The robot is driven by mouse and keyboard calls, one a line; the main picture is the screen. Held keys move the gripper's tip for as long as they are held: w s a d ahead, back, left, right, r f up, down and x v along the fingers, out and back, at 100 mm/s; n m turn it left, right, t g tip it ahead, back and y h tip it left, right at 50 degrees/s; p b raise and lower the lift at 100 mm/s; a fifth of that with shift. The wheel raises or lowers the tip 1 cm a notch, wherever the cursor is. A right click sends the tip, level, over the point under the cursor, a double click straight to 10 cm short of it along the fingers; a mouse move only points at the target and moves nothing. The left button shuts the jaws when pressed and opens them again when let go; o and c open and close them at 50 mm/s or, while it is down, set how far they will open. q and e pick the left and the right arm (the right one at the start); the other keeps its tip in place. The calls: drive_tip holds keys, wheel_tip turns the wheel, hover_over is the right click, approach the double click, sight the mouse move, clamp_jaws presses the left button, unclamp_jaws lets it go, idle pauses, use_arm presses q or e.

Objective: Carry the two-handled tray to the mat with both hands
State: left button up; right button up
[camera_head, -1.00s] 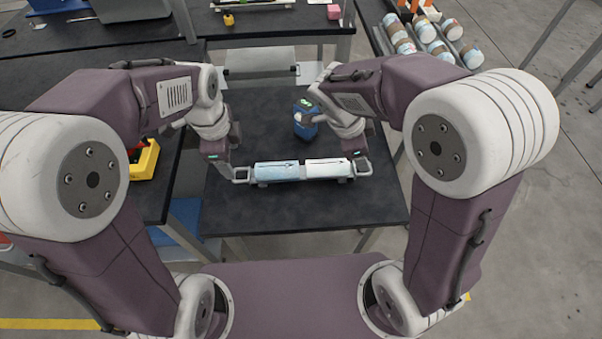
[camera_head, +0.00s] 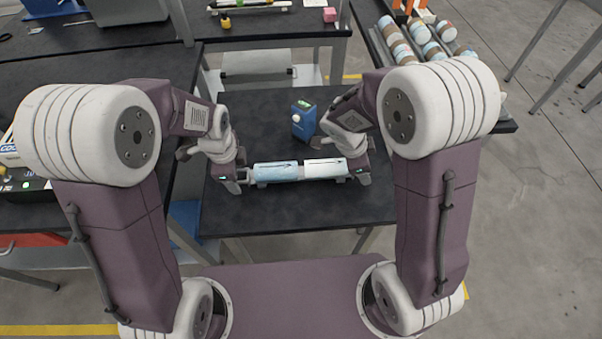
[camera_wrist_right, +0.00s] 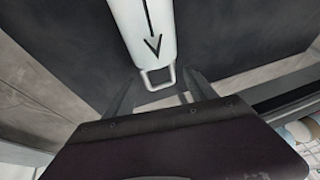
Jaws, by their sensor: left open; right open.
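The two-handled tray (camera_head: 300,181) lies on the dark table, bearing a light-blue roll (camera_head: 276,171) and a white roll (camera_head: 325,168) end to end. My left gripper (camera_head: 240,184) is open at the tray's left end, around or beside the left handle; I cannot tell which. My right gripper (camera_head: 360,176) is open at the right end. In the right wrist view, the right handle (camera_wrist_right: 158,78) sits between the spread fingers, and the white roll shows a black arrow. I cannot make out a mat.
A blue box (camera_head: 304,120) stands behind the tray on the table (camera_head: 300,208). The table front is clear. Another dark bench (camera_head: 100,75) is at the left. A rack with several striped rolls (camera_head: 420,40) stands at the back right.

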use_arm(q)
drive_tip(key=shift+f, duration=0.1)
use_arm(e)
drive_tip(key=shift+f, duration=0.1)
use_arm(q)
clamp_jaws()
use_arm(e)
clamp_jaws()
